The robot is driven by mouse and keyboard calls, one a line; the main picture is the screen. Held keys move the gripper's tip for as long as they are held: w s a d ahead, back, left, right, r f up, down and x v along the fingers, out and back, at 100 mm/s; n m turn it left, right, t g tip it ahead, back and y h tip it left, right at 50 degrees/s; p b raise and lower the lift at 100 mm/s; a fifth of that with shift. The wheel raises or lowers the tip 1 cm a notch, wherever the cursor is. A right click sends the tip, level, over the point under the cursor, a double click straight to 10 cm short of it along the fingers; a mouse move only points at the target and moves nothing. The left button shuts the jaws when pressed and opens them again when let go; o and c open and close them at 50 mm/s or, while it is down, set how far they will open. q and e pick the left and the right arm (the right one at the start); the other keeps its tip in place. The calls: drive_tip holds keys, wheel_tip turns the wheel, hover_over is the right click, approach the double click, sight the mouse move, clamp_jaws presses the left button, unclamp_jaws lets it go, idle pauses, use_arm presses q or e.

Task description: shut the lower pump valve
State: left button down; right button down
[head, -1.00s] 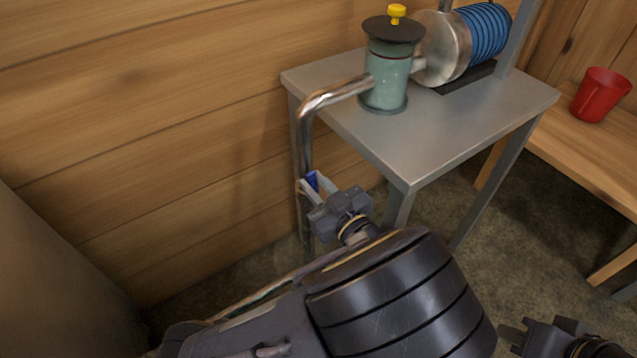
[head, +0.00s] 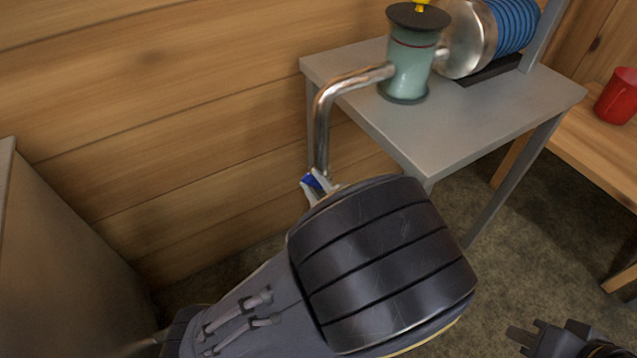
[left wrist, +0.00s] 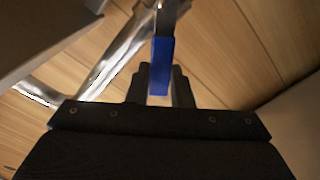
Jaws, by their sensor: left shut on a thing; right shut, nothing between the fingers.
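The lower pump valve shows as a blue handle (head: 309,182) on the vertical metal pipe (head: 321,130) below the pump table. My left gripper (head: 318,187) is at the handle, mostly hidden behind my own arm in the head view. In the left wrist view the blue handle (left wrist: 161,66) lies between the two dark fingers of my left gripper (left wrist: 159,86), which are shut on it. The valve body is mostly hidden in the head view. My right gripper (head: 524,338) is at the bottom right, shut and empty, far from the valve.
The grey metal table (head: 465,125) carries the green pump cylinder (head: 409,70) and a motor with blue fins (head: 512,25). A red mug (head: 617,97) stands on a wooden bench (head: 575,155) at right. A wooden wall (head: 180,110) is close behind the pipe.

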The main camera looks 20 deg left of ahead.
use_arm(q)
drive_tip(key=shift+f, duration=0.1)
drive_tip(key=c, duration=1.3)
unclamp_jaws()
drive_tip(key=shift+d, duration=0.1)
